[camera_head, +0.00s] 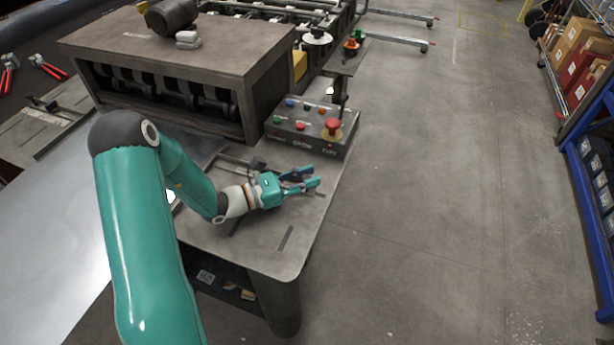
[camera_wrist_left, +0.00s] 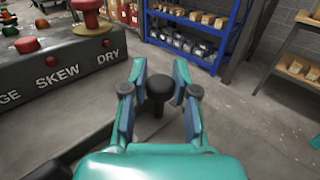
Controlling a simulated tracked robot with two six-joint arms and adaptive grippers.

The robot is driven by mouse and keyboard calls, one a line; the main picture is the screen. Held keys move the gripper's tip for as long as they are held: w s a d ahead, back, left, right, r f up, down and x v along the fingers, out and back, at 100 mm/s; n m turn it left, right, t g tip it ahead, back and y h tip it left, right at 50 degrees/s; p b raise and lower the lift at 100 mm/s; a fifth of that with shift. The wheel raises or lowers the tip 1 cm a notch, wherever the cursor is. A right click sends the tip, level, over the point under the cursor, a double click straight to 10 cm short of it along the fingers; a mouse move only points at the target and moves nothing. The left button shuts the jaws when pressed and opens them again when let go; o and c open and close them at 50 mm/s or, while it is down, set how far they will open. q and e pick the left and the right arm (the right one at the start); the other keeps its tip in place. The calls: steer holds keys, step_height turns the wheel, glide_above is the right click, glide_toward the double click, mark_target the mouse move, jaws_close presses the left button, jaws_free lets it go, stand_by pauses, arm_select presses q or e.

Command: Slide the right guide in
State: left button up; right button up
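My left gripper (camera_head: 305,180) is over the right end of the machine's metal table, with its fingers apart. In the left wrist view its teal and blue fingers (camera_wrist_left: 160,68) stand on either side of a black round knob (camera_wrist_left: 159,88) on a short stem. The knob shows in the gap between them; I cannot tell whether a finger touches it. A metal bar (camera_wrist_left: 82,146) runs along the table at lower left in that view. A dark block (camera_head: 258,163) sits on the table behind the wrist. Which part is the right guide is not clear. My right gripper is out of view.
A control box (camera_head: 312,136) with coloured buttons and a red mushroom button (camera_head: 332,127) stands just behind the gripper. The grey machine housing (camera_head: 190,60) is at the back left. Table slots (camera_head: 285,238) lie in front. Open floor (camera_head: 430,200) is to the right, before a blue shelf (camera_head: 590,190).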

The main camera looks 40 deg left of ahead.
arm_select(q)
jaws_close()
steer(key=shift+a, duration=0.1)
steer(key=shift+s+a+b, duration=0.15)
steer(key=shift+a+b, duration=0.1)
steer(key=shift+a, duration=0.35)
steer(key=shift+s+a+b, duration=0.15)
steer(key=shift+a+b, duration=0.05)
steer(key=shift+a, duration=0.4)
steer(key=o, duration=0.6)
jaws_free()
steer(key=shift+a, duration=0.15)
steer(key=shift+o, duration=0.2)
steer(key=shift+d, duration=0.2)
